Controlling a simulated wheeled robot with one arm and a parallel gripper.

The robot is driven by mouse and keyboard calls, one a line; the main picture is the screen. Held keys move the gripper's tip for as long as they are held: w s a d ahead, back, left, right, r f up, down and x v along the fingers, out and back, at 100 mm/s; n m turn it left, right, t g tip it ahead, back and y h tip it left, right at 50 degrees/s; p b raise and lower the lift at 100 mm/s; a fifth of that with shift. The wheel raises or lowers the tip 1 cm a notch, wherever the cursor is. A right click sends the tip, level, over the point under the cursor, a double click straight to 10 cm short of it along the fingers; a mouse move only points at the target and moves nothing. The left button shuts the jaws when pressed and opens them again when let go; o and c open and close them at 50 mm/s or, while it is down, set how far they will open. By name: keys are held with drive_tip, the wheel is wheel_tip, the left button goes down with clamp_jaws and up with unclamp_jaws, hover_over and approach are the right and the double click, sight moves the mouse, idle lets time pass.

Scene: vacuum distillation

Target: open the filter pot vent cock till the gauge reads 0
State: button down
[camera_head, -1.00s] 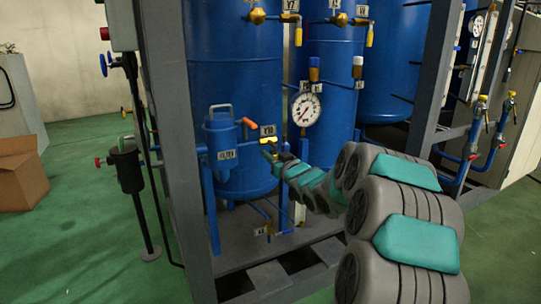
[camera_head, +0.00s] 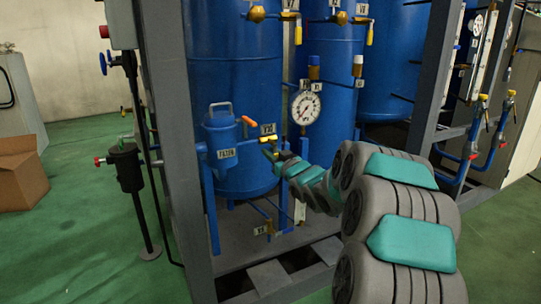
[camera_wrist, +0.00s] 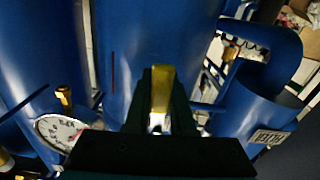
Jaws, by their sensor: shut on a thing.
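The blue filter pot (camera_head: 221,142) has a label and a lid handle, and stands in front of a large blue tank. A yellow cock handle (camera_head: 267,139) is just right of it, below a tag that seems to read V10. My gripper (camera_head: 274,152) is at this handle. In the wrist view the yellow handle (camera_wrist: 161,88) stands upright between the jaws of my gripper (camera_wrist: 160,105), which is shut on it. The dial gauge (camera_head: 305,107) is up and to the right; its needle points to the lower left, but the figures are too small to read. The gauge (camera_wrist: 58,130) also shows in the wrist view.
An orange handle (camera_head: 249,121) is close above my gripper. A grey frame post (camera_head: 180,150) stands left of the pot. Lower pipes with a small valve (camera_head: 265,228) are below my arm. A black pot on a stand (camera_head: 126,165) is further left.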

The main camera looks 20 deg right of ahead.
drive_tip(key=n, duration=0.1)
drive_tip(key=d+n+b, duration=0.1)
drive_tip(key=n, duration=0.1)
drive_tip(key=shift+d+r+n+b, duration=0.25)
drive_tip(key=shift+n+b, duration=0.25)
drive_tip(key=shift+n, duration=0.4)
drive_tip(key=shift+d+r+n+b, duration=0.2)
drive_tip(key=shift+n+b, duration=0.25)
drive_tip(key=shift+n, duration=0.45)
drive_tip(key=shift+d, duration=0.1)
drive_tip(key=c, duration=0.8)
unclamp_jaws()
drive_tip(key=shift+o, duration=0.2)
drive_tip(key=shift+s, duration=0.1)
drive_tip(key=s, duration=0.7)
drive_tip(key=shift+s, duration=0.25)
drive_tip(key=shift+d, duration=0.1)
drive_tip(key=shift+c, duration=0.3)
